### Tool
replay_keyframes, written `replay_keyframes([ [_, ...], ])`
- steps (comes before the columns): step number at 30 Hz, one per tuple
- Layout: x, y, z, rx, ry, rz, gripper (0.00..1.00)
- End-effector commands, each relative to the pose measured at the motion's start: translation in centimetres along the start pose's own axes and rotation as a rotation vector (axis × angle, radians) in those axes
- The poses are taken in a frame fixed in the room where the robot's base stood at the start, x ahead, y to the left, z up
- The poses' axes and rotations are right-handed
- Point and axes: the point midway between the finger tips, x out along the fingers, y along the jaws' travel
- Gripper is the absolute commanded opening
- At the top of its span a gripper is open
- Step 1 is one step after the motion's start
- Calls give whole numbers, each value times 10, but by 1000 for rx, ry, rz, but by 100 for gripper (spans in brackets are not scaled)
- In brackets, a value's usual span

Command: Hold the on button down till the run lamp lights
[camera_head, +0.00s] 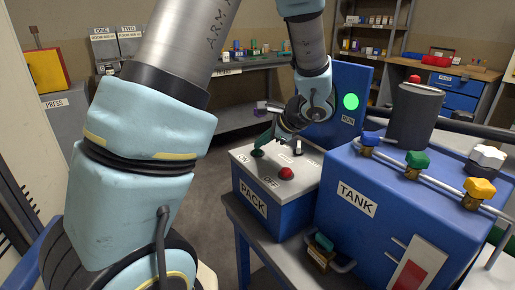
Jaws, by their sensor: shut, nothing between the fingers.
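The blue box labelled PACK (253,199) stands on a bench, with a light grey top. The green on button (257,153) is at the left of that top, by the ON label. My gripper (264,143) is shut and empty, its fingers slanting down to the on button. The tips look to be at or just above it; I cannot tell if it is pressed down. The red off button (286,173) is nearer the front, apart from my gripper. The round run lamp (351,101) on the blue panel behind glows bright green.
A blue TANK (356,199) with blue, green and yellow valve handles stands close on the right. A small black lever (297,147) rises from the box top near my gripper. A shelf and a workbench with blue drawers (455,92) are farther back.

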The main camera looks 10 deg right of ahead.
Motion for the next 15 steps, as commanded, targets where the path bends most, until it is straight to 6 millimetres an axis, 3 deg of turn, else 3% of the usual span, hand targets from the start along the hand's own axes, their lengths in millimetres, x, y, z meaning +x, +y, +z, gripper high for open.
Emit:
replay_keyframes([
  [15,-13,-10,10,1,0,0,0],
])
